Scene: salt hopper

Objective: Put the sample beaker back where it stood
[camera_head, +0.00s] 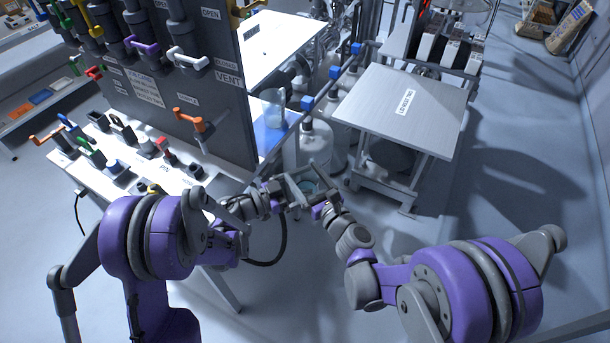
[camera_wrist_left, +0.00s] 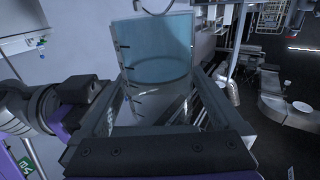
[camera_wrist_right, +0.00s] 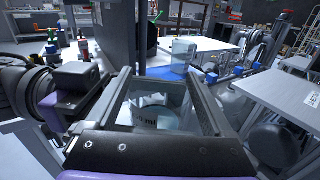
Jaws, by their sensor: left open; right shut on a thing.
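A clear glass beaker (camera_wrist_right: 158,108) with printed markings is between the fingers of my right gripper (camera_wrist_right: 165,88), which is shut on it. In the head view this beaker (camera_head: 308,186) is partly hidden by the two grippers, in the air beside the bench. My left gripper (camera_head: 282,193) is open, close to the beaker. In the left wrist view a graduated beaker (camera_wrist_left: 157,50) with a bluish tint stands large between and beyond the open fingers; I cannot tell whether they touch it. Another clear beaker (camera_head: 272,107) stands on a blue mat (camera_head: 268,138); it also shows in the right wrist view (camera_wrist_right: 183,52).
A dark valve panel (camera_head: 170,80) with coloured handles stands on the white bench, left of the mat. A pale-topped cart (camera_head: 385,115) stands to the right. White bottles (camera_head: 316,140) and blue-fitted pipework lie between them. The floor at right is clear.

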